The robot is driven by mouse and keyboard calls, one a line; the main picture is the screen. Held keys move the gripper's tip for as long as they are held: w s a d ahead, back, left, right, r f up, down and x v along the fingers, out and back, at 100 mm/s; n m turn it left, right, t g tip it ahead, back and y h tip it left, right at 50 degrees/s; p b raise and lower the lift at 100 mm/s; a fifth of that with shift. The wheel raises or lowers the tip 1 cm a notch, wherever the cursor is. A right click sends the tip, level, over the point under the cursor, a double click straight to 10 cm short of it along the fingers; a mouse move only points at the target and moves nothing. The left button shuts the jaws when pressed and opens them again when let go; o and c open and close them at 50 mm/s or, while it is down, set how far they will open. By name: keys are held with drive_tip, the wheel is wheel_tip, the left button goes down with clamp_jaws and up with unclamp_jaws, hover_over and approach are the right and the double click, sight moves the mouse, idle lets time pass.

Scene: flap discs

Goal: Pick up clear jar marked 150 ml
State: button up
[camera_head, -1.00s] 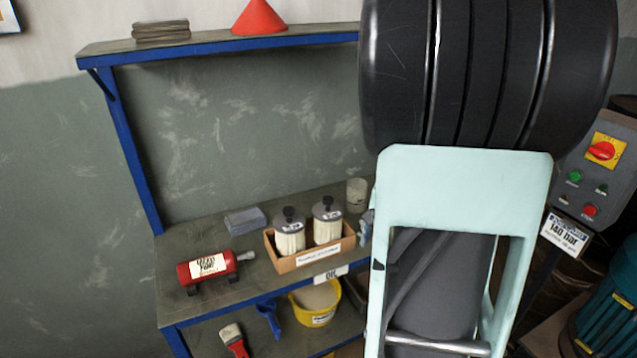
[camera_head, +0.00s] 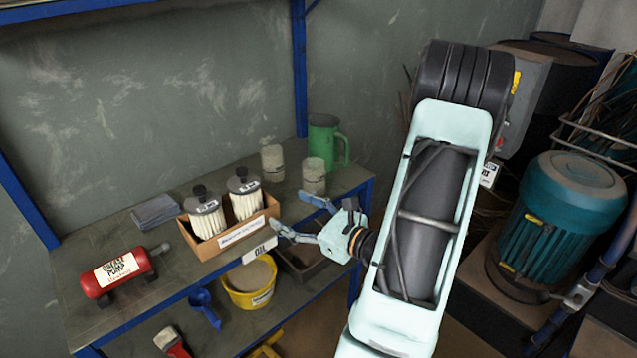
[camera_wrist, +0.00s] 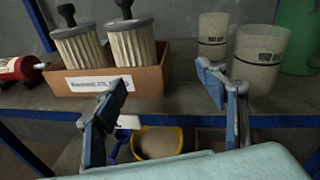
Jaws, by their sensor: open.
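Two clear, cloudy jars stand upright on the bench top. The back jar (camera_head: 272,162) also shows in the wrist view (camera_wrist: 213,37). The front jar (camera_head: 313,177) is nearer the bench edge and looks larger in the wrist view (camera_wrist: 259,55). Both carry dark print, too small and blurred to tell which reads 150 ml. My gripper (camera_head: 291,213) is open and empty, in front of the bench edge by the box and front jar. In the wrist view its fingers (camera_wrist: 164,77) are spread, the right one just left of the front jar. Neither finger visibly touches a jar.
A cardboard box (camera_head: 257,232) with two filters stands left of the jars. A green jug (camera_head: 323,140) stands behind them at right. A red grease pump (camera_head: 116,272) lies at left. A yellow bucket (camera_head: 249,290) sits on the lower shelf. A blue motor (camera_head: 565,215) is at right.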

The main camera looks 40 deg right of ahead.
sight(319, 185)
drive_tip(key=s+d+m+t+h, duration=0.1)
drive_tip(key=s+d+m+h, duration=0.1)
drive_tip(key=d+m+h, duration=0.65)
drive_tip(key=shift+n+y, duration=0.65)
drive_tip(key=shift+n, duration=0.3)
drive_tip(key=w+d, duration=0.1)
drive_tip(key=w+b, duration=0.1)
drive_tip(key=w, duration=0.1)
drive_tip(key=w+d, duration=0.1)
drive_tip(key=w, duration=0.1)
drive_tip(key=shift+d+f, duration=0.35)
drive_tip(key=shift+f, duration=0.05)
drive_tip(key=shift+b+x, duration=0.85)
drive_tip(key=shift+x, duration=1.9)
drive_tip(key=shift+f, duration=0.15)
drive_tip(key=shift+c, duration=0.5)
drive_tip(key=shift+s, duration=0.1)
drive_tip(key=c, duration=1.2)
drive_tip(key=shift+o, duration=0.2)
